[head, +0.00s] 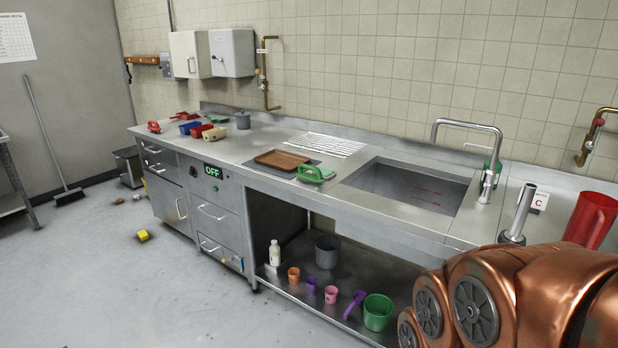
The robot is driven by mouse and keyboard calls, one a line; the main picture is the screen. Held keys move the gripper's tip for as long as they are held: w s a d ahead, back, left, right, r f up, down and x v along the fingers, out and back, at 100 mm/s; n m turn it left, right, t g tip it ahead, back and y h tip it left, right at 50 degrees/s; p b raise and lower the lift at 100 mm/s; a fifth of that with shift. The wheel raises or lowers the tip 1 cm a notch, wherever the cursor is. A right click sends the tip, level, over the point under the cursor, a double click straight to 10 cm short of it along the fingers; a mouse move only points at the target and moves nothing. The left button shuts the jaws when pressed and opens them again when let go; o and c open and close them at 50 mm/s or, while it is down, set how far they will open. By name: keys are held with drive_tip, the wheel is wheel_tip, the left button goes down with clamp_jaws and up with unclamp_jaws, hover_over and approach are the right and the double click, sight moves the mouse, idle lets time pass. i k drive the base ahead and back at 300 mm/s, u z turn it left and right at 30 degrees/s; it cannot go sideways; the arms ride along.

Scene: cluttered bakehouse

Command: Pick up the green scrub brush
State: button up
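A green scrub brush (314,174) with a looped handle and a pale underside sits on the steel counter (245,148), just left of the sink. It is beside a brown board (281,160) on a grey mat and close to the counter's front edge. My copper arm fills the lower right corner. My gripper is not in view.
The sink (410,187) has a tall faucet (488,150). A red jug (590,220) and a metal cylinder (522,212) stand at the right. Small items crowd the counter's far left. Cups and a green bucket (378,312) sit on the lower shelf. A yellow block (143,235) lies on the mostly open floor.

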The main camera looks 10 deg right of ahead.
sight(318, 179)
drive_tip(key=u, duration=0.7)
drive_tip(key=i, duration=2.45)
drive_tip(key=z, duration=0.3)
